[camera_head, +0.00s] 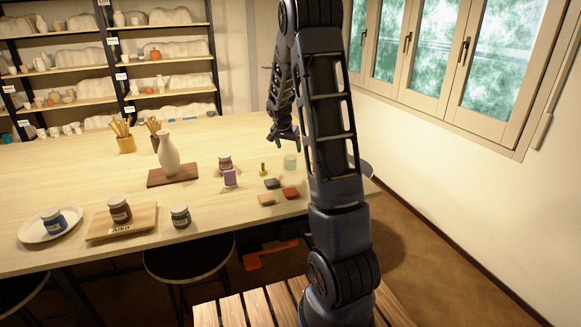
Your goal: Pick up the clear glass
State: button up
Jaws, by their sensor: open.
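The clear glass (290,162) is a small, pale greenish see-through cup standing on the wooden table (95,175), left of my arm. My gripper (283,138) hangs above and slightly left of the glass, with its fingers pointing down. It is open and appears empty. The glass looks apart from the fingers, though their exact spacing in depth is hard to judge from this view.
A white vase (168,155) stands on a brown board further left. Windows and wall are at right.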

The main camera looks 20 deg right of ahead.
aim_at(291, 161)
jog(key=x, duration=0.5)
jog(key=shift+a+x, duration=0.2)
jog(key=shift+x, duration=2.5)
jog(key=shift+w, duration=0.1)
jog(key=c, duration=1.2)
jog(key=shift+o, duration=0.2)
